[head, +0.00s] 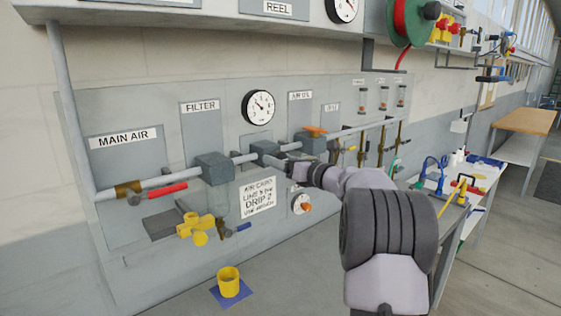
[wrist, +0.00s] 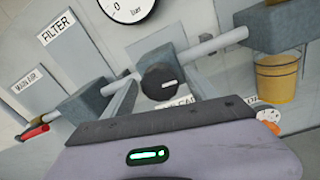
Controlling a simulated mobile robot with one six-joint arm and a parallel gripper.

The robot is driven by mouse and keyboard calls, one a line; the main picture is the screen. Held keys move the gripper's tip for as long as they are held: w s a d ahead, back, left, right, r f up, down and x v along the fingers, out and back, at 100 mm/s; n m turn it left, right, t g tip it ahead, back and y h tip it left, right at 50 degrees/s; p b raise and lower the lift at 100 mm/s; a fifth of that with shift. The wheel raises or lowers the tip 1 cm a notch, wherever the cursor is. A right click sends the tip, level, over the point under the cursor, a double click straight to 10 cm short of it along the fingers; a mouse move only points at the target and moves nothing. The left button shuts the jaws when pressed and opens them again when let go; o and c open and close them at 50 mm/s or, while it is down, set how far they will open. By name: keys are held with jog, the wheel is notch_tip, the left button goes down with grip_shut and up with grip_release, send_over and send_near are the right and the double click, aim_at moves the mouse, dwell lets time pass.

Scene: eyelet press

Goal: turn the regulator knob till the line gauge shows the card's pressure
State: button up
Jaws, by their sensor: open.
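My gripper (head: 287,168) is at the regulator block (head: 264,149) on the air panel, below the line gauge (head: 258,107). In the wrist view the black regulator knob (wrist: 159,82), with a short white mark pointing right, lies between the open fingers (wrist: 160,95). I cannot tell whether either finger touches it. The gauge is a white dial with a dark needle; its exact reading is too small to tell. The wrist view cuts off most of this dial (wrist: 128,6). The white air card (head: 258,198) hangs below; its line pressure figure is not legible.
A pipe (head: 240,158) runs across the panel, with a filter block (head: 213,167) on the left and an oiler block (head: 310,143) with an orange top on the right. A red lever (head: 166,189) and yellow valve (head: 196,229) are lower left. A yellow cup (head: 229,282) stands below.

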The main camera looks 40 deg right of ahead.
jog(key=shift+w, duration=0.15)
jog(key=c, duration=1.3)
jog(key=shift+c, duration=0.2)
